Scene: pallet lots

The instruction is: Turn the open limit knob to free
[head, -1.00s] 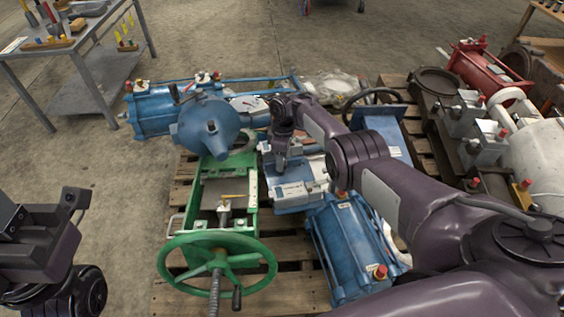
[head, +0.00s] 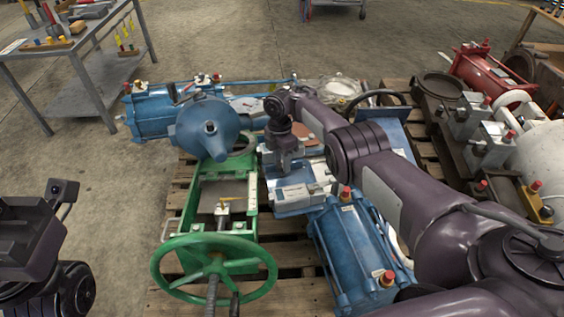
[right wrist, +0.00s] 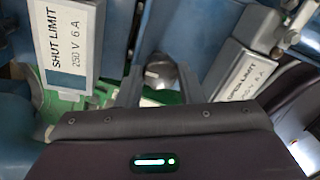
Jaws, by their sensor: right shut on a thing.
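My right gripper (right wrist: 158,88) has its two fingers around a rounded grey knob (right wrist: 160,68), which shows between them in the right wrist view. A box labelled OPEN LIMIT (right wrist: 240,75) is right of the fingers, and a box labelled SHUT LIMIT (right wrist: 70,45) is left of them. No knob marking is readable. In the head view my right gripper (head: 286,170) points down at the blue and white limit unit (head: 296,194); its fingertips are hidden there. My left arm's end is at the left edge, away from the pallet; its jaws cannot be made out.
A green handwheel (head: 215,248) and green frame stand left of the limit unit. A blue cylinder (head: 352,250) lies close on its right, and a blue domed body (head: 207,125) is behind left. Another loaded pallet is at right.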

